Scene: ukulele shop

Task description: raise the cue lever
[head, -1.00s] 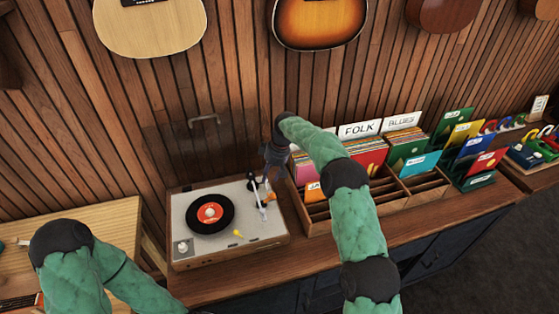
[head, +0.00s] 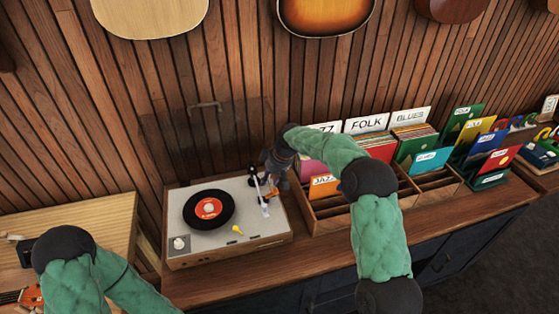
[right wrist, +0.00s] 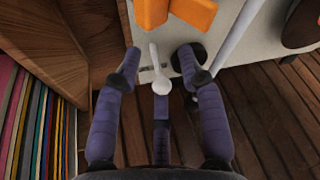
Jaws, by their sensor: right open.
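The turntable (head: 225,262) stands on the wooden cabinet, with a black record with a red label (head: 209,209) on it. Its white tonearm (head: 260,190) runs along the deck's right side. In the right wrist view, a small white lever with a round knob (right wrist: 160,82), which looks like the cue lever, shows between the fingers of my right gripper (right wrist: 158,68). The fingers are apart, one on each side of it; contact cannot be told. In the head view my right gripper (head: 273,180) is at the deck's back right corner and hides the lever. My left gripper is out of view.
Orange pieces (right wrist: 185,12) lie just past the fingers. The record crate (head: 330,222) stands close to the right of the turntable. A clear lid (head: 175,135) stands raised behind it. Guitars hang on the slatted wall.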

